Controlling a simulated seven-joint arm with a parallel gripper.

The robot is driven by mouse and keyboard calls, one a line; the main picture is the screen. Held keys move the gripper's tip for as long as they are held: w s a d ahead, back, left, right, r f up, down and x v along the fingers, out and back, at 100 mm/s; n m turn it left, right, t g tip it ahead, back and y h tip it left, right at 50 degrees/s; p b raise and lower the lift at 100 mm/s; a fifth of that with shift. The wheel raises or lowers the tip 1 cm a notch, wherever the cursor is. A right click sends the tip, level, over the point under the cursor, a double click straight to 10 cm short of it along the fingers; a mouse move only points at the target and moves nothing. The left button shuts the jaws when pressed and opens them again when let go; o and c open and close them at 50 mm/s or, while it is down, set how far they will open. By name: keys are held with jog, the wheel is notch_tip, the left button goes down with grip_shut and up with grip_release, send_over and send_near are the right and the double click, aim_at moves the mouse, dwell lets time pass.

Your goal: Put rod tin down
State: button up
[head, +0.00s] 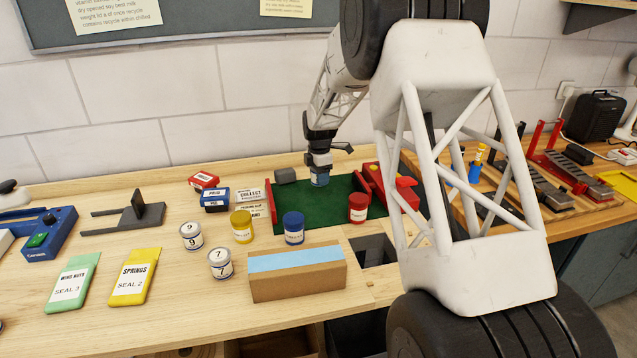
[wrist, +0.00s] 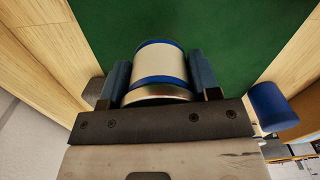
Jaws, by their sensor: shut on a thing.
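My gripper (head: 319,168) is shut on a blue tin with a pale label (wrist: 160,62), over the far part of a green mat (head: 310,212). The held tin (head: 320,180) is small in the head view, and its wording cannot be read, so I cannot confirm that it is the rod tin. In the wrist view the fingers sit on either side of it, with the green mat beyond. Whether its base touches the mat cannot be told.
A grey block (head: 285,175) lies just left of the held tin. A red fixture (head: 390,187) borders the mat's right side. A yellow tin (head: 242,227), two pale numbered tins (head: 191,236) and a cardboard box with a blue top (head: 297,272) stand nearer. A square opening (head: 373,250) is in the bench.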

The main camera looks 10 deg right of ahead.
jog(key=shift+w, duration=0.75)
jog(key=shift+f, duration=0.1)
jog(key=shift+f, duration=1.75)
jog(key=shift+f, duration=0.1)
jog(key=o, duration=1)
notch_tip(320, 180, up, 12)
